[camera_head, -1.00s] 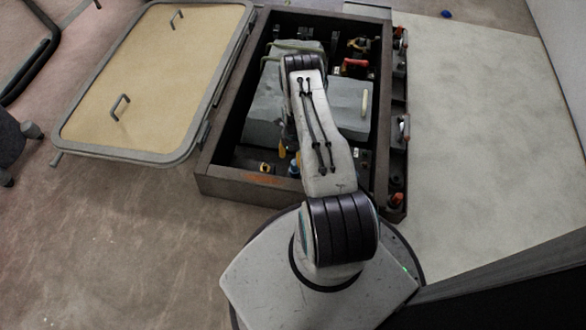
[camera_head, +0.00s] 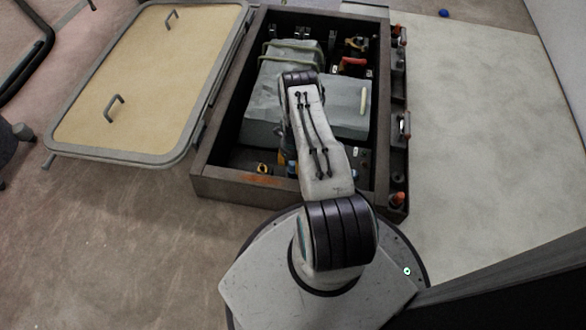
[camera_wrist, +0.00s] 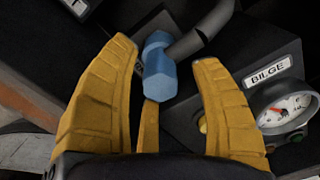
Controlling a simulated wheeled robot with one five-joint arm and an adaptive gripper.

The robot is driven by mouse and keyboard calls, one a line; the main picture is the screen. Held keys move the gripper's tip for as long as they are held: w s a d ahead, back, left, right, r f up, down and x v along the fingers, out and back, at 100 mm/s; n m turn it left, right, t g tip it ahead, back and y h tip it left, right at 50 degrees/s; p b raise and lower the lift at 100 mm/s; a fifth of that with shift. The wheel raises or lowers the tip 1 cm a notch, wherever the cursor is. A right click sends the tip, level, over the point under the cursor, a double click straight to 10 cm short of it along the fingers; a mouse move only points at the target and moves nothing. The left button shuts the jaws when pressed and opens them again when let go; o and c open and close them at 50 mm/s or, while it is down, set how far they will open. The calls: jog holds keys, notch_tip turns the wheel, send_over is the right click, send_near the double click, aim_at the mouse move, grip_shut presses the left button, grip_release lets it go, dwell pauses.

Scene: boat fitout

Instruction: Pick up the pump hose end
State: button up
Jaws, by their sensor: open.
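The pump hose end is a blue faceted fitting (camera_wrist: 158,72) on a dark grey hose (camera_wrist: 205,30) in the wrist view. It lies between the yellow fingers of my gripper (camera_wrist: 165,52), which are open and spread to either side of it. I cannot tell whether any finger touches it. In the head view my arm hides most of the gripper. A bit of blue (camera_head: 292,170) shows beside the arm near the front of the open box, but I cannot tell whether it is the fitting.
A dark-walled open box (camera_head: 228,184) surrounds the work area, with grey equipment (camera_head: 345,115) inside. A panel labelled BILGE (camera_wrist: 268,72) with a gauge (camera_wrist: 288,107) stands close right of the fingers. A hatch lid (camera_head: 135,80) lies open at left. A pale flat surface (camera_head: 465,150) is clear at right.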

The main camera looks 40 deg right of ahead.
grip_shut()
dwell(0.4)
jog(key=shift+r, duration=0.15)
